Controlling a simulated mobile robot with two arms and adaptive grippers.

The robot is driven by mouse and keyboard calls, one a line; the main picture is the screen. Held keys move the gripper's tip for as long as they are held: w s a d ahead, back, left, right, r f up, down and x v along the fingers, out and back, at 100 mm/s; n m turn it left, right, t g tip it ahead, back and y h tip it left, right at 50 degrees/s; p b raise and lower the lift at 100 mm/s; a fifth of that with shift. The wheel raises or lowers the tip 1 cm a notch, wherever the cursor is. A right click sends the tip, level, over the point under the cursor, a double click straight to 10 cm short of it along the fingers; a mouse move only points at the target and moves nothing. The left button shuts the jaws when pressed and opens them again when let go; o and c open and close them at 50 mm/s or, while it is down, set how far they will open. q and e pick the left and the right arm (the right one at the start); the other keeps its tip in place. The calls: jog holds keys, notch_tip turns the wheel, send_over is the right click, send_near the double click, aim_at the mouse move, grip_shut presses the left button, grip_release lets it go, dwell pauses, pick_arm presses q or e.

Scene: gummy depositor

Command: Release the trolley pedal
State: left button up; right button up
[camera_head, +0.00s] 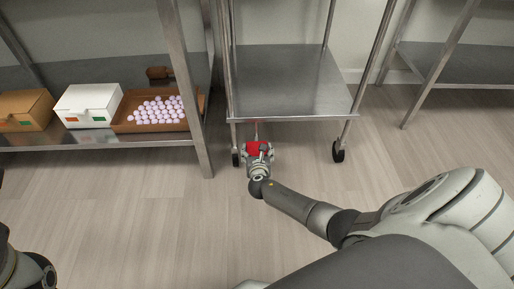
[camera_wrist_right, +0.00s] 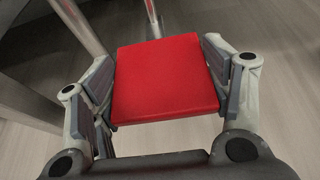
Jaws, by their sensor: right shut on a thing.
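The trolley (camera_head: 290,78) is a metal cart with a steel shelf, on black caster wheels, in the upper middle of the head view. Its red pedal (camera_head: 254,147) is low at the trolley's front left, beside the left caster. In the right wrist view the red pedal (camera_wrist_right: 163,80) is a flat square plate. My right gripper (camera_head: 258,154) is at the pedal, with its two fingers (camera_wrist_right: 163,92) on either side of the plate, shut on it. My left gripper is not in view; only a part of my left arm shows at the lower left edge.
A steel rack (camera_head: 190,90) stands left of the trolley. Its lower shelf holds a brown box (camera_head: 22,108), a white box (camera_head: 88,104) and a brown tray (camera_head: 118,122) of pale balls. Another steel rack (camera_head: 440,60) is at the right. The floor (camera_head: 130,215) in front is clear.

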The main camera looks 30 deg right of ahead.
jog(key=shift+w, duration=0.1)
jog(key=shift+r, duration=0.1)
jog(key=o, duration=1.5)
jog(key=shift+c, duration=0.2)
jog(key=v, duration=1.2)
